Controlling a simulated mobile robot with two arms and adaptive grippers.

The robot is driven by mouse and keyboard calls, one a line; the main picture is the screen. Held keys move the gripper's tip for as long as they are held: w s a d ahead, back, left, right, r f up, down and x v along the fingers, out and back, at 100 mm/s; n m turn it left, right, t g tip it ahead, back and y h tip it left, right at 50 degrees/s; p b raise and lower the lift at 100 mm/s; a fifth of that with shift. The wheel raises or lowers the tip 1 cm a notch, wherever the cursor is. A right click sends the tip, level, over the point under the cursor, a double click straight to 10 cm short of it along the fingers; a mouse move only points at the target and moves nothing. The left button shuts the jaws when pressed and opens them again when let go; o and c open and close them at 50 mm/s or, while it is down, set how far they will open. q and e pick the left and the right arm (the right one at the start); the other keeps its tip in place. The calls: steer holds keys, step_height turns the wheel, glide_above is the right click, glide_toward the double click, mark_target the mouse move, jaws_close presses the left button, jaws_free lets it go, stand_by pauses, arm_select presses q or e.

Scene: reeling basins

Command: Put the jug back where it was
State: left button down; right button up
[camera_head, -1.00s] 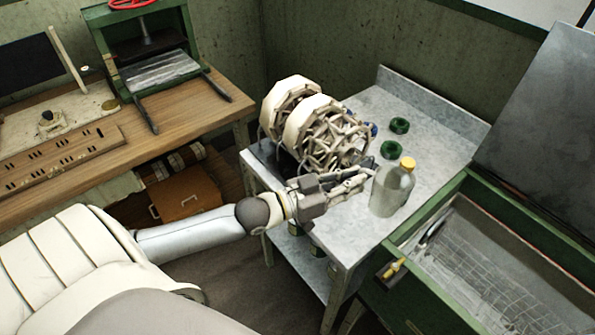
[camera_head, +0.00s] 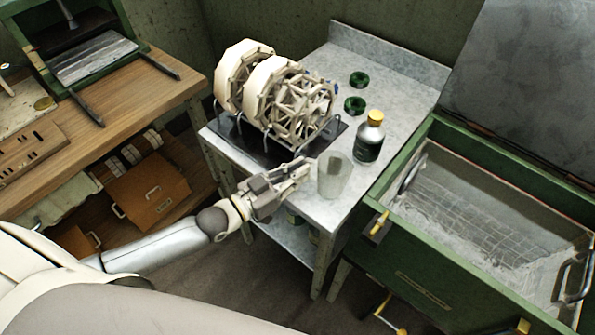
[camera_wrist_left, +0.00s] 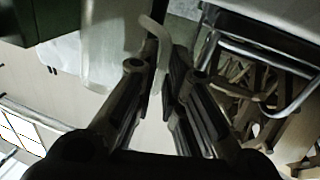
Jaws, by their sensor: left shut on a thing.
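The jug (camera_head: 334,176) is a clear, pale, upright vessel at the front right of the metal side table (camera_head: 399,97). My left gripper (camera_head: 303,172) reaches in from the left and is shut on the jug's handle. In the left wrist view, the pale curved handle (camera_wrist_left: 156,38) runs between the fingers of my left gripper (camera_wrist_left: 156,64), with the translucent jug body (camera_wrist_left: 101,48) beside it. I cannot tell whether the jug's base touches the tabletop. My right gripper is not in view.
A dark bottle with a yellow cap (camera_head: 369,142) stands behind the jug. Two green rings (camera_head: 355,105) lie farther back. A reel frame (camera_head: 300,110) on a black base fills the table's left side. A green-framed basin (camera_head: 425,245) with its lid raised stands at right.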

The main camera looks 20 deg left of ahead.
arm_select(q)
steer(key=shift+f, duration=0.2)
steer(key=c, duration=1.5)
jaws_free()
steer(key=shift+r, duration=0.1)
steer(key=b+v, duration=0.1)
steer(key=v, duration=1.1)
steer(key=shift+s, duration=0.1)
